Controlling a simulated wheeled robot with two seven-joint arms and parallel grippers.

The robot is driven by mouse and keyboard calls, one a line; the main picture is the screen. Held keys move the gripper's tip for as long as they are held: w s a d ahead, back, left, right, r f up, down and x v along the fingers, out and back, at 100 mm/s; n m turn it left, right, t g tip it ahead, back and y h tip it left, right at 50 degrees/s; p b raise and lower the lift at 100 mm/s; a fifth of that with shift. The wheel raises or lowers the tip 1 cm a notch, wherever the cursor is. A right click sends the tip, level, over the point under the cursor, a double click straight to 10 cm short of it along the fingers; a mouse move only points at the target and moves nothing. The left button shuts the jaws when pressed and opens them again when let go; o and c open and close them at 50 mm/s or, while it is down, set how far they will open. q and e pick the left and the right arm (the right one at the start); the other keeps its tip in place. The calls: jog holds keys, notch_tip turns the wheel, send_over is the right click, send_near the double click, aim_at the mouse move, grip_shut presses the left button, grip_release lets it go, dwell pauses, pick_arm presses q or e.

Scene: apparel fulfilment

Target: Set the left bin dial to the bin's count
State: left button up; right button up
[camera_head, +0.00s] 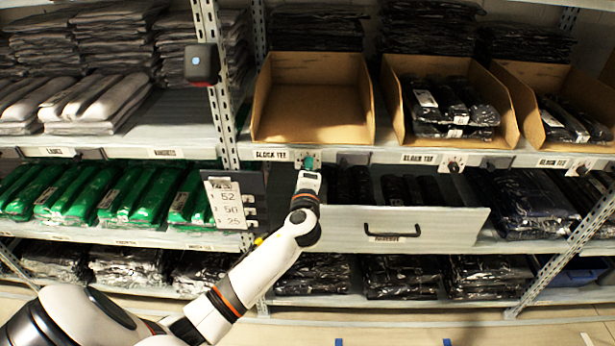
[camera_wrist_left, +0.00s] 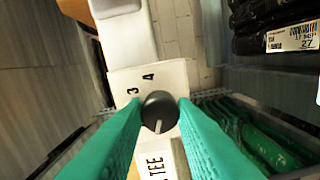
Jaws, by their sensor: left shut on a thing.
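The left bin (camera_head: 312,108) is a brown cardboard bin on the middle shelf, and I see nothing inside it. My left gripper (camera_head: 308,162) reaches the shelf edge under this bin, beside a "BLACK TEE" label (camera_head: 271,155). In the left wrist view, its green fingers (camera_wrist_left: 160,105) are shut on the round black dial (camera_wrist_left: 160,118), one on each side. A pale pointer line on the knob faces the bottom of the picture. The white dial plate (camera_wrist_left: 148,80) shows 3 and 4; its other marks are hidden. My right gripper is not in view.
The middle bin (camera_head: 400,112) and right bin (camera_head: 520,100) hold black packages, with dials (camera_head: 454,167) below them. An open grey drawer (camera_head: 345,236) juts out below my gripper. A number board (camera_head: 231,200) hangs to the left of my forearm.

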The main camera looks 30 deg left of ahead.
pick_arm(q)
jog(key=shift+f+n+b, duration=0.1)
jog(key=shift+n+b, duration=0.4)
jog(key=shift+n, duration=0.4)
jog(key=o, duration=1)
jog(key=b+v, duration=0.1)
jog(key=v, duration=1.1)
jog(key=shift+b, duration=0.35)
jog(key=shift+s, duration=0.1)
